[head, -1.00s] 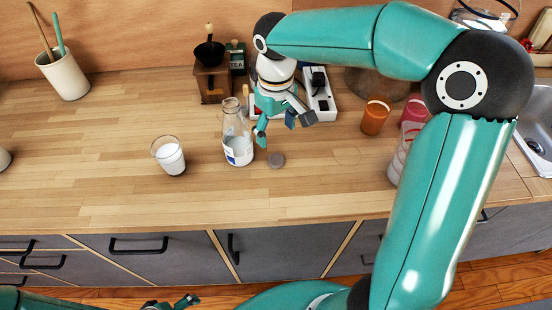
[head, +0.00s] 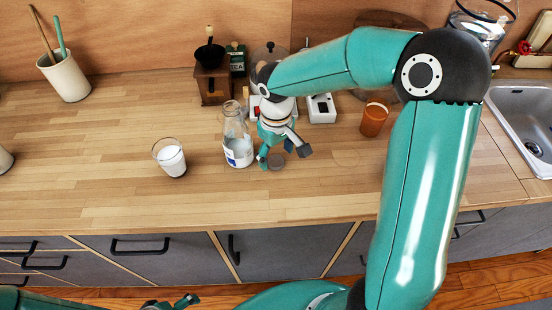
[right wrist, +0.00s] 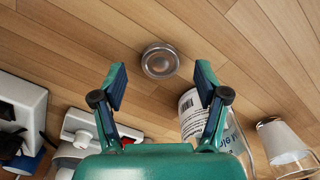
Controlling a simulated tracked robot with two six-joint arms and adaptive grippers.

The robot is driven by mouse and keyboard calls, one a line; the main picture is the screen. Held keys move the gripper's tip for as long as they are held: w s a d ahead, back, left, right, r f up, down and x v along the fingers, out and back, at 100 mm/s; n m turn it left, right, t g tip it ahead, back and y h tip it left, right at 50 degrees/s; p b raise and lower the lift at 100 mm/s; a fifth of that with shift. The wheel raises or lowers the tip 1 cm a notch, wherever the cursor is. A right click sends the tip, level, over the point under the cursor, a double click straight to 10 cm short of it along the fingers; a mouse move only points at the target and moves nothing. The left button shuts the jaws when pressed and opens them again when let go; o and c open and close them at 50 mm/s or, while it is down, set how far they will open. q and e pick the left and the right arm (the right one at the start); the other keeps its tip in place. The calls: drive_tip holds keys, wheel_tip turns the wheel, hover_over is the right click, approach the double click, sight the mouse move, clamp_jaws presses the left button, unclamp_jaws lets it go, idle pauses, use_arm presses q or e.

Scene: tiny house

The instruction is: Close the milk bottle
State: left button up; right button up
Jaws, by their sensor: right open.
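The milk bottle (head: 238,150) is clear glass with a label and stands upright and uncapped on the wooden counter. It also shows in the right wrist view (right wrist: 190,112), behind the right finger. A small round grey cap (head: 276,161) lies flat on the counter just right of the bottle; in the right wrist view the cap (right wrist: 160,61) lies ahead, between the fingertips. My right gripper (head: 285,158) is open and empty, close to the cap and beside the bottle. My left gripper (head: 172,304) shows only partly at the bottom edge, below the counter front.
A glass of milk (head: 171,159) stands left of the bottle. An orange cup (head: 374,119) stands to the right, and a coffee grinder (head: 211,80) and tea tin (head: 237,58) stand behind. The counter in front of the cap is clear.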

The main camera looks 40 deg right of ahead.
sight(276, 161)
drive_tip(key=shift+f, duration=0.7)
drive_tip(key=shift+c, duration=0.4)
drive_tip(key=c, duration=0.7)
drive_tip(key=shift+c, duration=0.2)
drive_tip(key=shift+r, duration=0.1)
wheel_tip(276, 161, up, 20)
